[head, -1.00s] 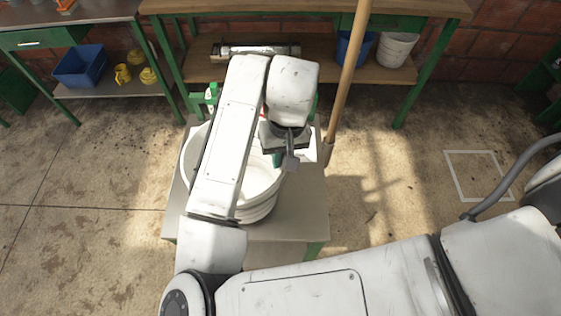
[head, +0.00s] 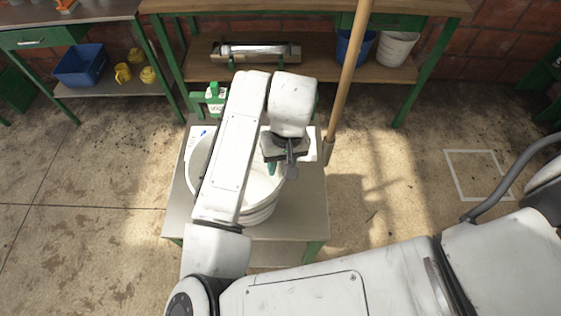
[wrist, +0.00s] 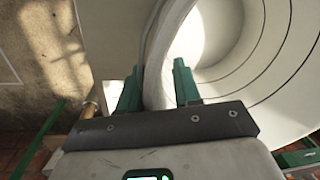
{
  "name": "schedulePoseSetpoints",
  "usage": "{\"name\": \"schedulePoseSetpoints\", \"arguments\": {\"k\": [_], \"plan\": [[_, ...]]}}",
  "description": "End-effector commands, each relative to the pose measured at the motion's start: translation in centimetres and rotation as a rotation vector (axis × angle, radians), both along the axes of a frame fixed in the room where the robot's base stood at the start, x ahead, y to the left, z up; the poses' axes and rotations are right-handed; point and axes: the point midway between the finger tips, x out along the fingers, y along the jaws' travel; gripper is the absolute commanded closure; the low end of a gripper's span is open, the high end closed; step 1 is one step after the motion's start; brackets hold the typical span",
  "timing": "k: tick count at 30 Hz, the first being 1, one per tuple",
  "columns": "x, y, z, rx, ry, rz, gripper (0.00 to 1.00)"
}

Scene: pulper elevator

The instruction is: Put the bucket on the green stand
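The white bucket (head: 262,212) is upright over the grey top of the small green-legged stand (head: 305,215). It looks set down or very close to the top; the contact is hidden. My gripper (head: 279,165) is at the bucket's right rim, pointing down. In the wrist view my gripper (wrist: 158,88) has one green finger on each side of the rim of the bucket (wrist: 230,75), and the rim fills most of the gap. My forearm hides the middle of the bucket in the head view.
A workbench (head: 305,8) with a shelf is behind. Floor on the right is clear.

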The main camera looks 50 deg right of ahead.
Motion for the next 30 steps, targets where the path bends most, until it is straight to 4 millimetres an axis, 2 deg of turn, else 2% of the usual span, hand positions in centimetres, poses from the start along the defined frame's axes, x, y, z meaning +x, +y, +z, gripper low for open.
{"name": "schedulePoseSetpoints", "arguments": {"k": [8, 11, 21, 25, 30], "plan": [[0.0, -0.1, 0.8, -0.001, 0.000, -0.001, 0.67], [-0.1, -0.3, 2.2, -0.002, -0.002, -0.001, 0.67], [-0.5, -0.8, 9.3, 0.003, -0.004, -0.005, 0.67], [-0.6, -0.9, 11.0, 0.002, -0.004, -0.003, 0.67], [-0.7, -1.2, 12.2, -0.005, -0.002, -0.002, 0.67]]}}
